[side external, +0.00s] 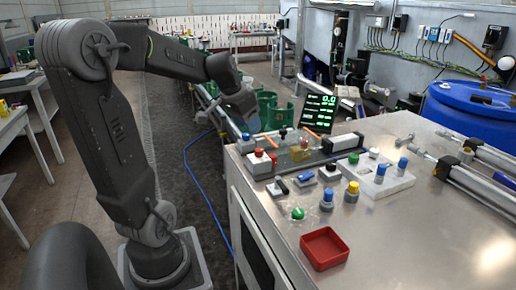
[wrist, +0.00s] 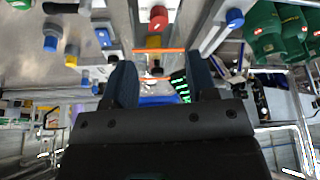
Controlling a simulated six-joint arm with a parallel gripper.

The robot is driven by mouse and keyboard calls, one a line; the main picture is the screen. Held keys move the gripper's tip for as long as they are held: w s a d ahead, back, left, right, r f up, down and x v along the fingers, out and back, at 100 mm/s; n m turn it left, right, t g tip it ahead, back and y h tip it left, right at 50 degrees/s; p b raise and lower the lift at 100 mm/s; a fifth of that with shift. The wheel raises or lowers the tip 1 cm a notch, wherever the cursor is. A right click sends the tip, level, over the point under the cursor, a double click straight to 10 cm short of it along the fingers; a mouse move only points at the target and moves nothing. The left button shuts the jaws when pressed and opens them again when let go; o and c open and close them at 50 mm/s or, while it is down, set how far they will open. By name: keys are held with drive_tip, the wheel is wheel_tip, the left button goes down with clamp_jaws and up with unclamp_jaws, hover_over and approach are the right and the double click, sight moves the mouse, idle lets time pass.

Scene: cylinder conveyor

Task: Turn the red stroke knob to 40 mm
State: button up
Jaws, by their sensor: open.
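In the wrist view a red knob (wrist: 158,18) shows at the top middle, above a yellowish block. In the side view a small red part (side external: 304,143) shows above a yellowish block by the cylinder; it looks like the same knob, but I cannot be sure. A dark display (side external: 319,110) behind it reads 0.0 in green at the top; its smaller lines are not clear. My gripper (wrist: 160,78) is open with nothing between its two dark fingers. In the side view my gripper (side external: 247,120) hangs in the air left of the display, apart from the knobs.
Red buttons (side external: 259,153), blue and yellow knobs and switches crowd the bench's near left. A red tray (side external: 325,248) sits at the front edge. Green bins (side external: 268,108) stand behind the bench. A blue drum (side external: 470,108) stands at right. The bench's front right is clear.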

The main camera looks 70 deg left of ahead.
sight(259, 150)
drive_tip(key=x, duration=0.9)
drive_tip(key=shift+w+f, duration=0.2)
drive_tip(key=shift+f, duration=0.15)
drive_tip(key=c, duration=0.9)
drive_tip(key=shift+n, duration=0.3)
drive_tip(key=shift+n+g+y, duration=0.4)
drive_tip(key=shift+n+y, duration=0.4)
drive_tip(key=shift+n, duration=1.2)
